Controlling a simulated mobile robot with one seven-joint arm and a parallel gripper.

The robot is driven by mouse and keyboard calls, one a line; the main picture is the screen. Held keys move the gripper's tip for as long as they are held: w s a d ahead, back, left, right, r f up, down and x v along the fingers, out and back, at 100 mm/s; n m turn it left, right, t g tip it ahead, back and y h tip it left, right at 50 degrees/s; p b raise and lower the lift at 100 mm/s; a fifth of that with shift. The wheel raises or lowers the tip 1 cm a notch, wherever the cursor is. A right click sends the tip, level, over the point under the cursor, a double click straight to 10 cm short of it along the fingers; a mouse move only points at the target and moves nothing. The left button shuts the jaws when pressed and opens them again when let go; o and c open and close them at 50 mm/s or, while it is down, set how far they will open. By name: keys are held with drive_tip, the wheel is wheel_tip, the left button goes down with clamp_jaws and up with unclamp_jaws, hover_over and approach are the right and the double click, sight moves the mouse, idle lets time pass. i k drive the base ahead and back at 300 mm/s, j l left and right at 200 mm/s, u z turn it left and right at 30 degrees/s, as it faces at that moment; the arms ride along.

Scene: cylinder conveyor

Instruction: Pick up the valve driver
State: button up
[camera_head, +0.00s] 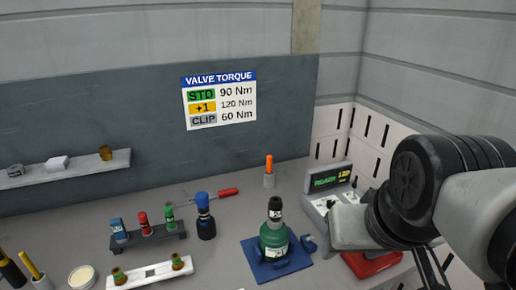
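I cannot tell for certain which thing is the valve driver. A dark blue upright tool (205,218) with a lighter blue top stands on the bench, left of the middle. A red piece (372,264) lies at the right, partly hidden beneath my arm. A green cylinder (273,240) with a dark valve on top stands upright in a blue base (262,268). My arm comes in from the right, over the right side of the bench. Its fingertips are not clear, so I cannot see whether my gripper is open or what it holds.
A dark rack (150,240) holds blue, red and green pieces. A white rack (150,274) holds brass fittings. A red-handled screwdriver (228,192), an orange-handled tool in a holder (269,172) and a console with a display (330,178) stand behind. A torque chart (220,100) hangs above.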

sight(202, 201)
drive_tip(key=u, duration=0.95)
drive_tip(key=j+z, duration=0.2)
drive_tip(key=j, duration=0.85)
